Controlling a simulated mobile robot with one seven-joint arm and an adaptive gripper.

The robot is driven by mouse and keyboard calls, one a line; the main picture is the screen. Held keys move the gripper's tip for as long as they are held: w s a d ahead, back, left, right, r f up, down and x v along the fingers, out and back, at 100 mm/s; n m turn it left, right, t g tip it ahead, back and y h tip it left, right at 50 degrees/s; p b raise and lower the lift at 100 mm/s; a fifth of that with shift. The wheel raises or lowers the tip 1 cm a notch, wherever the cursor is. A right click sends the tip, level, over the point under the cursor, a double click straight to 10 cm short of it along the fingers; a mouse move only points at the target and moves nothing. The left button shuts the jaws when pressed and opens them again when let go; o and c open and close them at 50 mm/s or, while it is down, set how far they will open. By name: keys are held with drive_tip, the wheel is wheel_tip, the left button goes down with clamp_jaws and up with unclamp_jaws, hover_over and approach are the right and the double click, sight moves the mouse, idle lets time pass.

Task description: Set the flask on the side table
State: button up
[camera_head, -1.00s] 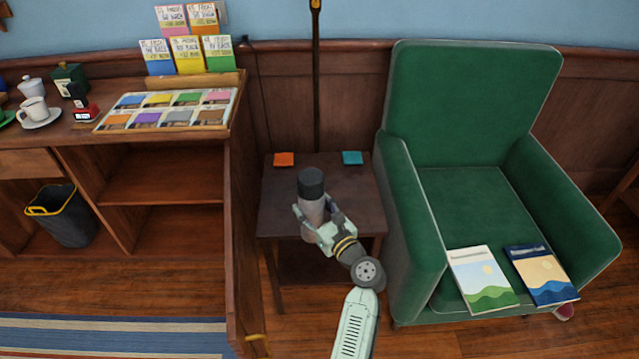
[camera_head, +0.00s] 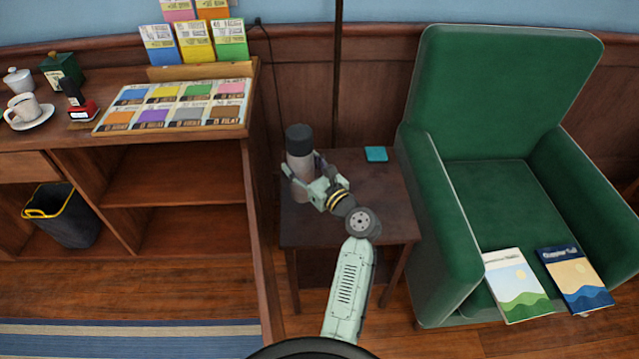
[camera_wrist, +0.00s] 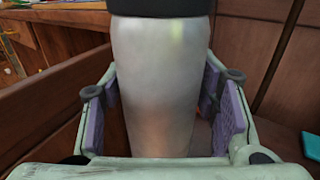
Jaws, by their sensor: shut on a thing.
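The flask (camera_head: 300,167) is a silvery cylinder with a black cap. It is upright over the left part of the dark wooden side table (camera_head: 375,205); whether its base touches the tabletop I cannot tell. My gripper (camera_head: 300,185) is shut around the flask's body, coming from the front right. In the wrist view the flask (camera_wrist: 160,85) fills the middle between purple-padded fingers. The flask's base is hidden there. A teal coaster (camera_head: 376,154) lies at the table's back right. The orange coaster seen earlier is hidden behind the flask or gripper.
A green armchair (camera_head: 487,110) holding two booklets (camera_head: 516,286) stands close on the table's right.

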drive_tip(key=shift+f+b, duration=3.5)
drive_tip(key=shift+f, duration=0.2)
drive_tip(key=shift+f, duration=0.15)
drive_tip(key=o, duration=1.5)
drive_tip(key=b+v, duration=0.1)
drive_tip(key=v, duration=1.1)
drive_tip(key=shift+b, duration=0.35)
